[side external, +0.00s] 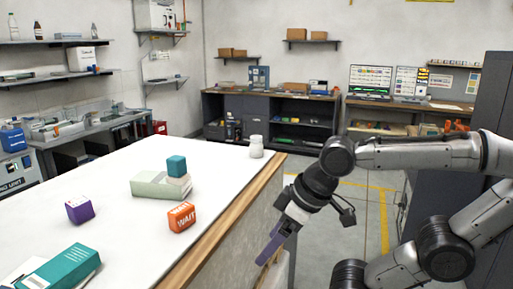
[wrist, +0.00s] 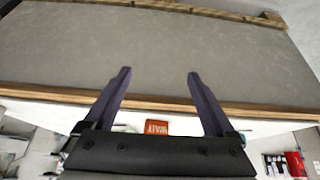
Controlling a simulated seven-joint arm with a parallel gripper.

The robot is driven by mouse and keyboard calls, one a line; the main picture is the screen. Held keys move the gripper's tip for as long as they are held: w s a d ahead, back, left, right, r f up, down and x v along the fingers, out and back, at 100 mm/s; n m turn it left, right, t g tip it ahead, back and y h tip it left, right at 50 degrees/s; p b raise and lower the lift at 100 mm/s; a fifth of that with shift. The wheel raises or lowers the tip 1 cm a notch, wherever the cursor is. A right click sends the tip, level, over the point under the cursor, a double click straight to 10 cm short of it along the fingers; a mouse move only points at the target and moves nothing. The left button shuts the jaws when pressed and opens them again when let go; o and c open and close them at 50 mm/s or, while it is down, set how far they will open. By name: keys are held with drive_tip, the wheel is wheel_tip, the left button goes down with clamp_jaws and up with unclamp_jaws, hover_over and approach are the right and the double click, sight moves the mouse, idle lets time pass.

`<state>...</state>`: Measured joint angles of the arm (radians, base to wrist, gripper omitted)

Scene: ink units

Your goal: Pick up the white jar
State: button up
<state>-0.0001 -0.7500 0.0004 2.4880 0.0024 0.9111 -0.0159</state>
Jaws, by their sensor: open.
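The white jar (side external: 256,146) stands upright on the white tabletop near its far right corner, in the side external view. I cannot make it out in the wrist view. My gripper (side external: 269,251) is off the table's right side, beyond the wooden edge and pointing down and left. It is apart from the jar, which stands farther back. In the wrist view my gripper (wrist: 158,74) shows two purple fingers spread wide with nothing between them.
On the white table (side external: 130,244) are an orange WAIT block (side external: 182,217), a purple cube (side external: 79,209), a pale green box (side external: 150,186), a teal cube (side external: 176,166) and a teal box (side external: 62,268). The wooden edge (side external: 222,223) lies between my gripper and the tabletop. The surface around the jar is clear.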

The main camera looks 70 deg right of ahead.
drive_tip(key=w+d+r+m+t, duration=0.15)
drive_tip(key=w+d+r, duration=0.25)
drive_tip(key=w+r, duration=0.65)
drive_tip(key=w+d+r+m+h, duration=0.3)
drive_tip(key=w+d+r, duration=0.4)
drive_tip(key=d, duration=0.4)
drive_tip(key=m+g+h, duration=0.2)
drive_tip(key=m+g, duration=0.1)
drive_tip(key=m, duration=0.2)
approach(258, 137)
drive_tip(key=f, duration=0.1)
drive_tip(key=shift+t, duration=0.25)
drive_tip(key=x, duration=0.8)
drive_tip(key=shift+d+f, duration=0.1)
drive_tip(key=shift+f, duration=0.15)
drive_tip(key=shift+w+d+r+x, duration=0.1)
drive_tip(key=shift+w+x, duration=0.05)
drive_tip(key=shift+x, duration=1.15)
drive_tip(key=shift+w+d+r+x, duration=0.1)
drive_tip(key=shift+r+x, duration=0.05)
drive_tip(key=shift+x, duration=1.1)
clamp_jaws()
